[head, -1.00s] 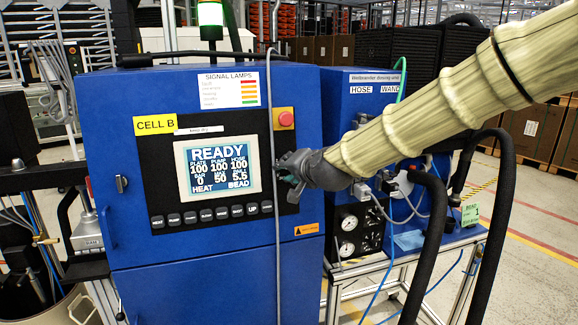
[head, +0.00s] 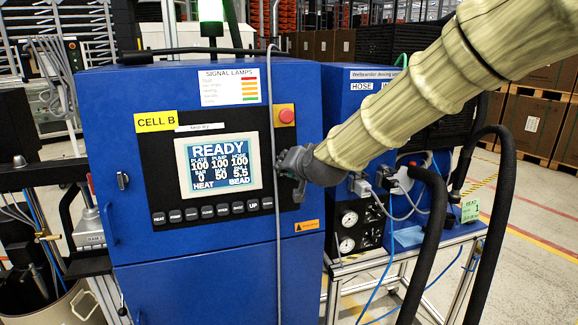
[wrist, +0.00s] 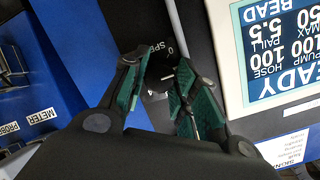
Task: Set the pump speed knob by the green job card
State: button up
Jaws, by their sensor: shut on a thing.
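The black speed knob (wrist: 159,72) shows in the wrist view on the dark panel, with part of the lettering "SPE" and a 0 beside it. My gripper (wrist: 155,88) has its green-padded fingers on either side of the knob and is shut on it. In the head view my gripper (head: 291,164) is at the panel, right of the display, and hides the knob there. The green job card (head: 470,209) stands at the right on the dosing unit's cart; a large digit like 1 shows, and its small print is unreadable.
The display (head: 218,167) reads READY, with BAR 0 and MAX 50. A row of buttons (head: 207,212) lies below it and a red stop button (head: 286,115) above my gripper. A grey cable (head: 276,240) hangs down the cabinet front. Black hoses (head: 497,220) arch at the right.

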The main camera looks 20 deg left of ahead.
jog(key=shift+f, duration=0.1)
jog(key=o, duration=1)
jog(key=shift+s, duration=0.1)
jog(key=v, duration=1.2)
